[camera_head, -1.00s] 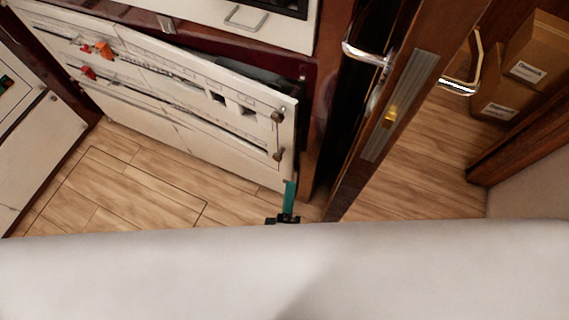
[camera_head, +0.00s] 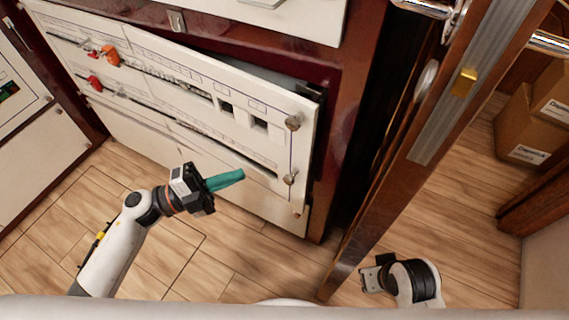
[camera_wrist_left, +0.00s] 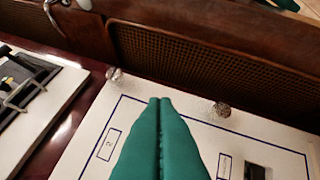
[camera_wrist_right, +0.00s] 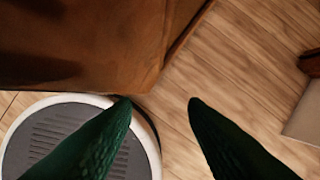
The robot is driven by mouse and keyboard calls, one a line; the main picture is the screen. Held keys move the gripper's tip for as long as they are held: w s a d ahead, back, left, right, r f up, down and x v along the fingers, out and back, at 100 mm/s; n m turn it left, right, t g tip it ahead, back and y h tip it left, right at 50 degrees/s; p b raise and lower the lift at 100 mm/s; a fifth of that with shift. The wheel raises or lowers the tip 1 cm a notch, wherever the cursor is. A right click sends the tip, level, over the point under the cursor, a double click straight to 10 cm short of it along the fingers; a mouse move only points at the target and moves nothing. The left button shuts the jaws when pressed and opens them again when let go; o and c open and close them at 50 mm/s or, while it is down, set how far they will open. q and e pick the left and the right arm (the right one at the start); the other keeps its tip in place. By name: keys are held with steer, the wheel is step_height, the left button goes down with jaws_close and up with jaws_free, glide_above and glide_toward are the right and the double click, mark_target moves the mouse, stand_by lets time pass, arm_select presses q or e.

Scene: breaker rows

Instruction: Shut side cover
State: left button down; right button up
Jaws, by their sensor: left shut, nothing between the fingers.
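The side cover (camera_head: 180,85) is a white breaker panel, standing ajar in the head view, with a dark gap along its upper right edge. Two round metal knobs are near its right edge, the upper knob (camera_head: 293,122) and the lower knob (camera_head: 289,179). My left gripper (camera_head: 240,175), with teal fingers, is shut and empty in front of the panel's lower middle. The left wrist view shows its closed fingers (camera_wrist_left: 160,102) before a white panel face with two knobs; contact cannot be told. My right gripper (camera_wrist_right: 160,105) is open and empty, low beside the door edge.
A wooden door (camera_head: 440,130) with a metal latch plate stands open right of the cabinet. Cardboard boxes (camera_head: 530,130) are behind it. Red and orange switches (camera_head: 108,55) are on the panel's left part. Wood floor (camera_head: 230,250) is clear in front.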

arm_select(q)
steer(key=w+d+m+g, duration=0.1)
steer(key=d, duration=0.2)
steer(key=w+d+m+y+b, duration=0.1)
steer(key=w+d+m, duration=0.1)
steer(key=d, duration=0.1)
steer(key=w+d+f+m+g+b, duration=0.1)
steer(key=w+d, duration=0.1)
steer(key=d, duration=0.2)
steer(key=shift+g, duration=0.3)
steer(key=shift+w+d, duration=0.35)
steer(key=shift+w, duration=0.2)
steer(key=shift+r, duration=0.1)
arm_select(e)
steer(key=v, duration=0.3)
steer(key=shift+r, duration=0.2)
